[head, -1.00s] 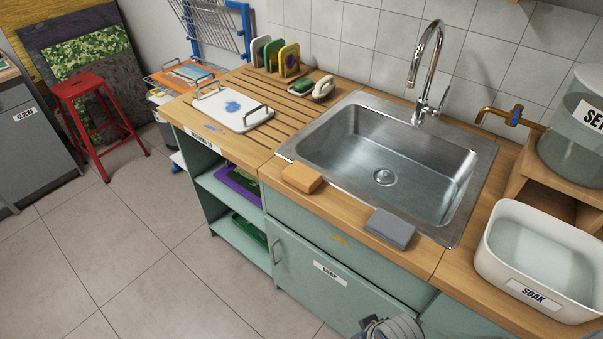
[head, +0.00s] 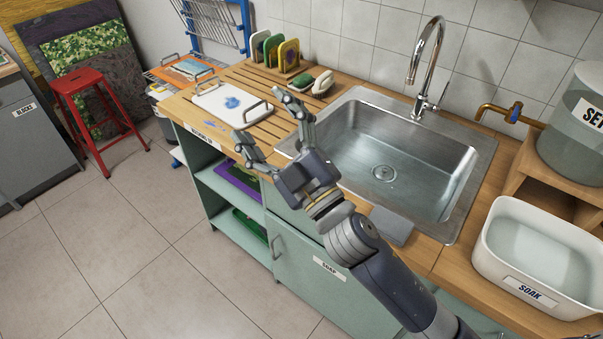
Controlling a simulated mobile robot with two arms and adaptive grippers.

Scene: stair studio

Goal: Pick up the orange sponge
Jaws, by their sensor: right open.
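My right gripper (head: 260,118) is open, its two fingers spread toward the upper left. It hangs over the counter's front edge, left of the sink. The orange sponge is hidden behind the gripper and its wrist; earlier it showed on the wooden counter (head: 440,262) at the sink's front left corner. I cannot tell how far the gripper is above it. My left gripper is not in view.
A grey sponge (head: 391,226) lies at the sink's (head: 420,160) front edge, close to my forearm. A white tray (head: 219,112) with handles lies on the left drainboard. A white SOAK tub (head: 535,294) stands at right. A tall faucet (head: 428,60) rises behind the sink.

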